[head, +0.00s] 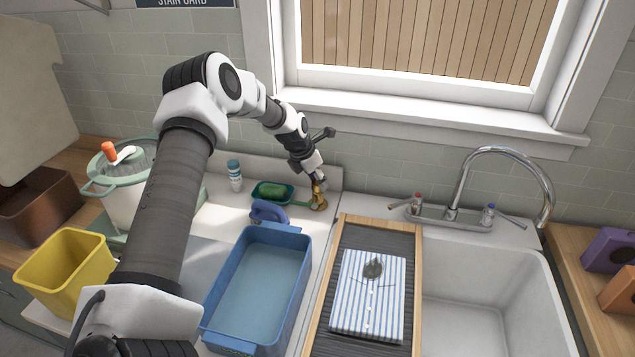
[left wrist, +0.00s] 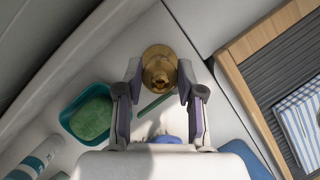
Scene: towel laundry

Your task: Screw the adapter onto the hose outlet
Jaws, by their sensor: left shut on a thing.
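My left gripper (head: 319,190) reaches down at the back of the white counter, by the wall corner, and is shut on a brass fitting, the adapter (head: 318,198). In the left wrist view the two fingers of my left gripper (left wrist: 158,85) stand on either side of the adapter (left wrist: 160,75). A wider round brass base (left wrist: 153,57) shows behind it, against the white surface. I cannot tell where the adapter ends and the hose outlet begins, or whether their threads are engaged. My right gripper is not in view.
A blue basin of water (head: 302,262) and a wood-framed washboard (head: 340,225) with a striped towel (head: 368,295) lie in front. The sink (head: 538,270) is right.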

